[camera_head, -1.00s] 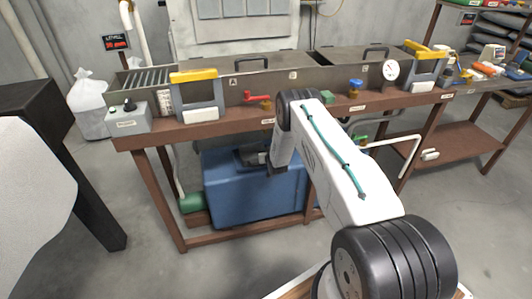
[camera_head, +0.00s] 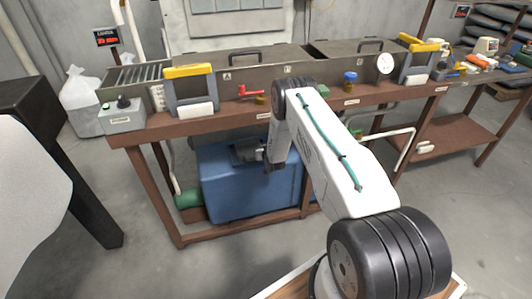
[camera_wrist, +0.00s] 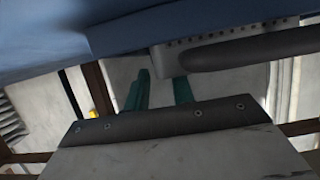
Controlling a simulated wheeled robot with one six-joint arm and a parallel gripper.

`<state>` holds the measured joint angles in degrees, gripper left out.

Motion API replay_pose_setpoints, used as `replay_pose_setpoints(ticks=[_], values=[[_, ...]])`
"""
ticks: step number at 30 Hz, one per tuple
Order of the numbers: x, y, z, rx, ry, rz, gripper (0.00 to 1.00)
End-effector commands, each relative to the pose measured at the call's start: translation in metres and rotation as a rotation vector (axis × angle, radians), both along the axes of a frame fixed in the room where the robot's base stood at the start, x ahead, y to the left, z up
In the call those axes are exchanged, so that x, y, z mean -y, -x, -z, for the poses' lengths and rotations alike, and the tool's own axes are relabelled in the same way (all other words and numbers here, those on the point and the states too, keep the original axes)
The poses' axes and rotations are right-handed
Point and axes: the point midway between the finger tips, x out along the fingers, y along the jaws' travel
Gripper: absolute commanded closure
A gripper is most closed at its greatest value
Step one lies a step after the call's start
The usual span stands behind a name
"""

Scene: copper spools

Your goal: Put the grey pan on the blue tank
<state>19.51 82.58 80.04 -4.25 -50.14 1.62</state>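The blue tank (camera_head: 252,192) stands under the brown workbench, and its side fills the top of the wrist view (camera_wrist: 60,35). A dark grey fitting (camera_head: 246,152) shows at the tank's top, beside my gripper. In the wrist view a grey perforated piece with a rounded dark bar (camera_wrist: 240,48) lies against the blue. I cannot tell whether it is that fitting or the grey pan; no pan is clearly recognisable. In the head view my arm hides part of the tank's right end.
The workbench (camera_head: 225,121) runs above the tank, its legs close by. It carries a grey control box (camera_head: 122,117), yellow-handled frames, a red valve handle (camera_head: 250,92) and a blue knob (camera_head: 350,77). A green cylinder (camera_head: 188,199) lies left of the tank. The floor in front is clear.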

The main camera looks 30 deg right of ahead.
Motion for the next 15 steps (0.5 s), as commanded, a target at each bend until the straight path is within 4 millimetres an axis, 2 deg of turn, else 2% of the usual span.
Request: replay_pose_setpoints(ticks=[9,15], values=[[-0.017,0.06,-0.027,0.0,0.0,0.001,0.76],[-0.023,0.082,-0.036,0.0,-0.001,0.0,0.76]])
